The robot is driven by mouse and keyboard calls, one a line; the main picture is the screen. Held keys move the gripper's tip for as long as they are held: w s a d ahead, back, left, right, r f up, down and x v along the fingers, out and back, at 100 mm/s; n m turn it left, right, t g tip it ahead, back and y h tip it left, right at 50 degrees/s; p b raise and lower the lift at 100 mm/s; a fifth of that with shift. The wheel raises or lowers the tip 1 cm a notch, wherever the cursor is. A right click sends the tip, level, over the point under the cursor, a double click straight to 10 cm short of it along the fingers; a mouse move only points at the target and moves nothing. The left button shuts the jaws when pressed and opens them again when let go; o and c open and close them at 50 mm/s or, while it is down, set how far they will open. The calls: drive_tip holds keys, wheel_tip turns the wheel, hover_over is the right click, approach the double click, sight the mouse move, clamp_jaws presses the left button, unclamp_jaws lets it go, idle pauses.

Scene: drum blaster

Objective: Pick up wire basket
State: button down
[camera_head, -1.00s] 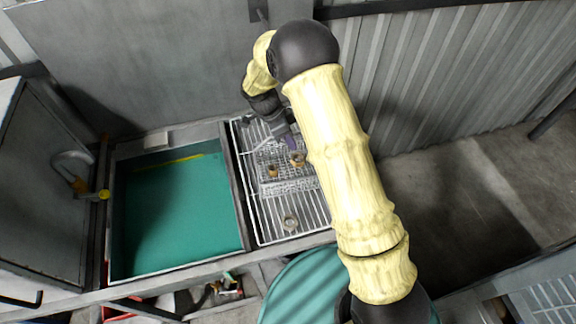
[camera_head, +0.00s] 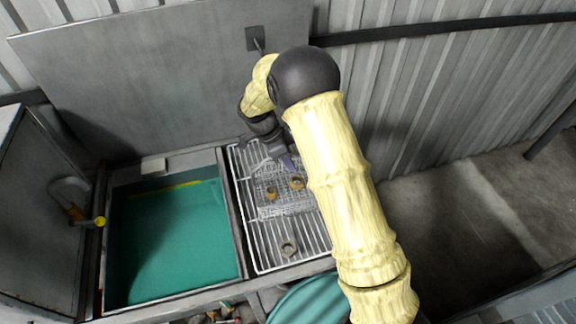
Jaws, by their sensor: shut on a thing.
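The wire basket (camera_head: 281,207) is a small silvery mesh basket on the white wire rack, right of the green basin. Two brass-coloured parts (camera_head: 271,193) and (camera_head: 297,183) show in it. My gripper (camera_head: 286,163) is at the basket's far side, shut on its far edge. The fingertips are small and partly hidden, and my arm covers the basket's right side. I cannot tell whether the basket is clear of the rack.
The white wire rack (camera_head: 262,257) holds a round metal part (camera_head: 288,247) near its front. The green basin (camera_head: 170,245) lies to the left, with a tap (camera_head: 76,212) beside it. A grey panel (camera_head: 160,75) stands behind. Concrete floor (camera_head: 440,220) is open at the right.

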drive_tip(key=shift+r+b, duration=0.45)
drive_tip(key=shift+r, duration=0.5)
drive_tip(key=shift+w+a, duration=0.15)
drive_tip(key=shift+a, duration=0.1)
drive_tip(key=w+a+b, duration=0.2)
drive_tip(key=a, duration=0.6)
drive_tip(key=w+a+b, duration=0.1)
drive_tip(key=a+b, duration=0.2)
drive_tip(key=a, duration=0.6)
drive_tip(key=shift+w+r, duration=0.15)
drive_tip(key=shift+w, duration=0.25)
drive_tip(key=shift+a, duration=0.1)
